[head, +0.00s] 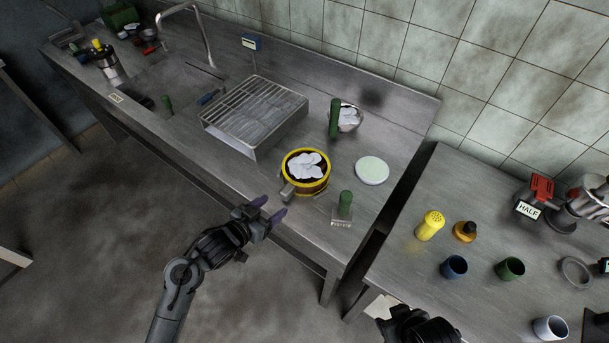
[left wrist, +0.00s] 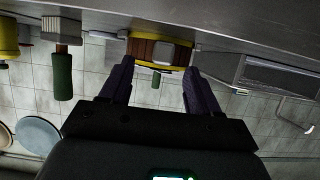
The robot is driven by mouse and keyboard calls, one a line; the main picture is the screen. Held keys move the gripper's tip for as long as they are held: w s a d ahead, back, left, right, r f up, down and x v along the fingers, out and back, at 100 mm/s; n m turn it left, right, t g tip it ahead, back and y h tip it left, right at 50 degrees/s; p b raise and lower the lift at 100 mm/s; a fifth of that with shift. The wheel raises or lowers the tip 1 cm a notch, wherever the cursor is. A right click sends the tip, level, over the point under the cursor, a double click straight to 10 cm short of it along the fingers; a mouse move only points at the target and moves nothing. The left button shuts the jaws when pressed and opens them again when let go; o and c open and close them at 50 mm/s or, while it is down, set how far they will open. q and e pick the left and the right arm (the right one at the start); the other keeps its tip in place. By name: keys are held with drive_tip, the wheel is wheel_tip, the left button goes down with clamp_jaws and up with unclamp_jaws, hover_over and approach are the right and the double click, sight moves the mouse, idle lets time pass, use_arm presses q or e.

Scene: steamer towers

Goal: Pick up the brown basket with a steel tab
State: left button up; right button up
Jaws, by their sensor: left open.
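The brown basket (head: 312,187) with yellow bands and a steel tab (head: 287,190) stands upright on the steel counter, near its front edge. It holds several white lumps (head: 306,163). My left gripper (head: 269,208) is open and empty, just in front of the basket on the tab side, apart from it. In the left wrist view the basket (left wrist: 141,49) appears upside down between the open fingers, its pale tab (left wrist: 164,53) facing me. My right gripper (head: 415,327) shows only partly at the bottom edge; its fingers are unclear.
A green-handled tool (head: 344,205) stands close right of the basket. A gap separates the right table, which holds a yellow shaker (head: 430,225) and cups.

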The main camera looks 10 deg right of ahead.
sight(282, 197)
use_arm(q)
drive_tip(key=x, duration=0.2)
drive_tip(key=shift+w+d+f, duration=0.1)
drive_tip(key=shift+w+d, duration=0.1)
drive_tip(key=shift+w+d+f+b, duration=0.2)
drive_tip(key=shift+w+f+b, duration=0.05)
drive_tip(key=shift+w+b, duration=0.1)
drive_tip(key=shift+b+x, duration=0.6)
drive_tip(key=shift+x, duration=1.65)
drive_tip(key=shift+w+a, duration=0.1)
drive_tip(key=shift+a, duration=0.05)
drive_tip(key=shift+r, duration=0.1)
clamp_jaws()
